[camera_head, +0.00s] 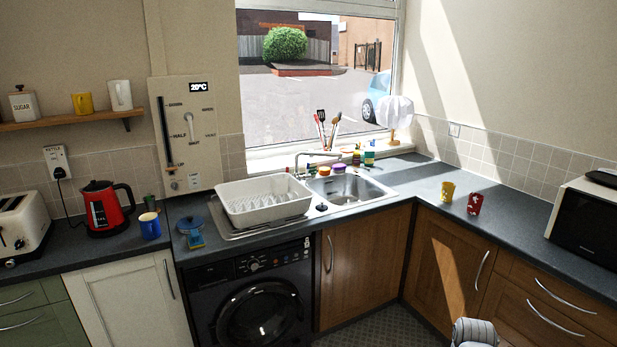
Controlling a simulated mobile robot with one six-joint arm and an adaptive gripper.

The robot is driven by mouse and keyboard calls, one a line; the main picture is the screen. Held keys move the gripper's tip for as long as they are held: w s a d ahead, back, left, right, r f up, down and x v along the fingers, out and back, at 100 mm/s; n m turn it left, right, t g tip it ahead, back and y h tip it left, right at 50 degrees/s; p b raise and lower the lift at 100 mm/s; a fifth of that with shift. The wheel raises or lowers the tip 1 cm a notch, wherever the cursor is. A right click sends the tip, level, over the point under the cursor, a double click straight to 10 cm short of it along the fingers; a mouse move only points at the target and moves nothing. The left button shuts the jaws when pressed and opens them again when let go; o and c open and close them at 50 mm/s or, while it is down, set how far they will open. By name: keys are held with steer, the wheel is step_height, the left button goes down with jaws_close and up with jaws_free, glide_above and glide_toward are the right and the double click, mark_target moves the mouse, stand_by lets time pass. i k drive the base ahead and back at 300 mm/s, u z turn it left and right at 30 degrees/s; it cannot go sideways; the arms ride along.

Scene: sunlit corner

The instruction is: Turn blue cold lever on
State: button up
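The silver tap (316,155) stands behind the sink (350,188), under the window. No blue lever can be made out clearly on it. Small coloured items sit beside the tap at the back of the sink, among them a purple one (338,168); they are too small to tell whether any is a lever. A grey-white ribbed part at the bottom right edge seems to belong to my arm. My gripper's fingers are not in view.
A white dish rack (263,200) stands left of the sink. A blue mug (150,226) and red kettle (107,208) are farther left. A yellow cup (447,192) and red cup (474,203) stand on the right counter. A microwave (588,226) is far right.

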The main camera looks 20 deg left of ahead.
mark_target(307, 176)
steer(key=u, duration=0.5)
steer(key=i, duration=1)
steer(key=u, duration=0.4)
steer(key=i, duration=1.15)
steer(key=z, duration=0.55)
